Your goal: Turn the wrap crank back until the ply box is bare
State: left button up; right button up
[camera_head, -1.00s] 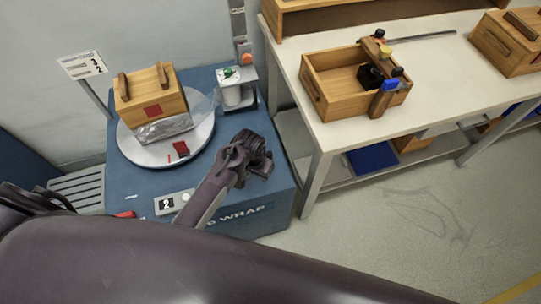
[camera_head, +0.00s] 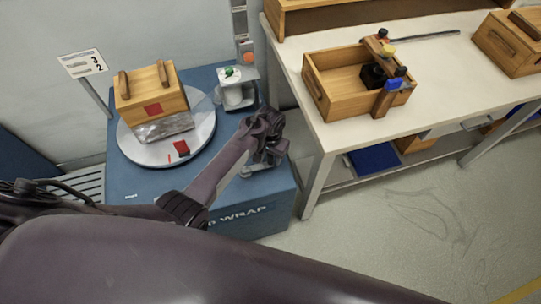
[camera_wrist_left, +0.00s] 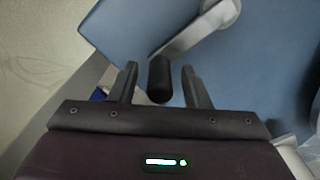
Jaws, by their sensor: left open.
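The ply box (camera_head: 152,92), with two handles and a red square on its side, sits on the round pale turntable (camera_head: 200,132) of the blue wrap station (camera_head: 228,200). Clear wrap (camera_head: 165,127) covers its lower part. My left gripper (camera_head: 270,155) is at the station's front right corner, over the crank (camera_head: 258,170), which it partly hides. In the left wrist view the crank's dark knob (camera_wrist_left: 160,80) stands between the two open fingers (camera_wrist_left: 160,88), with its pale arm (camera_wrist_left: 195,30) beyond. I cannot see contact with either finger. My right gripper is not in view.
A wrap roll holder (camera_head: 235,90) stands behind the turntable, near the gripper. A sign on a post (camera_head: 83,63) is at the left. A white workbench (camera_head: 440,90) at the right holds an open wooden box (camera_head: 325,92) with a clamp (camera_head: 388,90).

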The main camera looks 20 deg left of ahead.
pick_arm(q)
jog(key=shift+f, duration=0.1)
grip_shut()
dwell(0.3)
jog(key=shift+w+a+n, duration=0.1)
jog(key=shift+w+n, duration=0.05)
jog(key=shift+n, duration=0.15)
